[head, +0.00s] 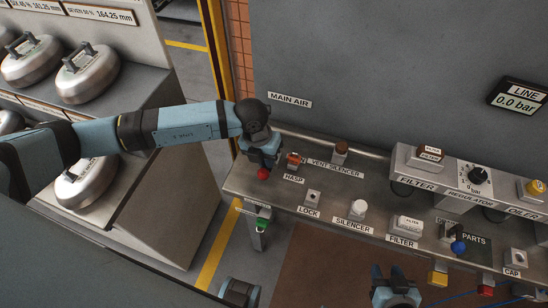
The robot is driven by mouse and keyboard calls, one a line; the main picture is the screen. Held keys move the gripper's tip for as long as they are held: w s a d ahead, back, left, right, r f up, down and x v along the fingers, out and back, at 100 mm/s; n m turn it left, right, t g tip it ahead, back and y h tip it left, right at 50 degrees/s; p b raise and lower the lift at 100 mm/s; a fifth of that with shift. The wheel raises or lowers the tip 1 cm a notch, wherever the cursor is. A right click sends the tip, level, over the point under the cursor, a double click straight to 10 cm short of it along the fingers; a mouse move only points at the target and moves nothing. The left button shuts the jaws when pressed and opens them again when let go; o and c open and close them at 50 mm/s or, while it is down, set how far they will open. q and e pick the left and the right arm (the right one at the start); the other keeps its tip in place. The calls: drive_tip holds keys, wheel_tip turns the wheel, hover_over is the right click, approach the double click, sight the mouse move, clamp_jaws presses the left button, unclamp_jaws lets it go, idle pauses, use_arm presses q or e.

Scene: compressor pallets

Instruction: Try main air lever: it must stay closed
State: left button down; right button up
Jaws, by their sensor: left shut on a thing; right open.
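My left gripper (262,160) points down at the left end of the metal bench, below the MAIN AIR label (290,100). It is shut on what looks like the main air lever, whose red ball knob (263,174) shows just below the fingers. The gripper hides the rest of the lever, so its exact angle cannot be told. The hasp (293,159), with an orange-red top, stands just right of the gripper. The LINE display (517,98) reads 0.0 bar. My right gripper (389,273) is open and empty at the bottom, in front of the bench.
The bench (330,205) carries a lock (312,197), a white silencer (359,208), a vent silencer (340,152) and a filter (409,226). The regulator knob (478,176) is at right. A green-topped part (262,224) hangs at the bench's front left.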

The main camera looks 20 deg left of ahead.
use_arm(q)
drive_tip(key=shift+s+f, duration=0.1)
drive_tip(key=shift+s, duration=0.05)
drive_tip(key=c, duration=1.2)
unclamp_jaws()
drive_tip(key=a+r, duration=0.1)
drive_tip(key=r, duration=0.8)
drive_tip(key=a+r, duration=0.1)
drive_tip(key=r, duration=0.3)
drive_tip(key=shift+a+r+b, duration=0.35)
drive_tip(key=shift+s+d, duration=0.1)
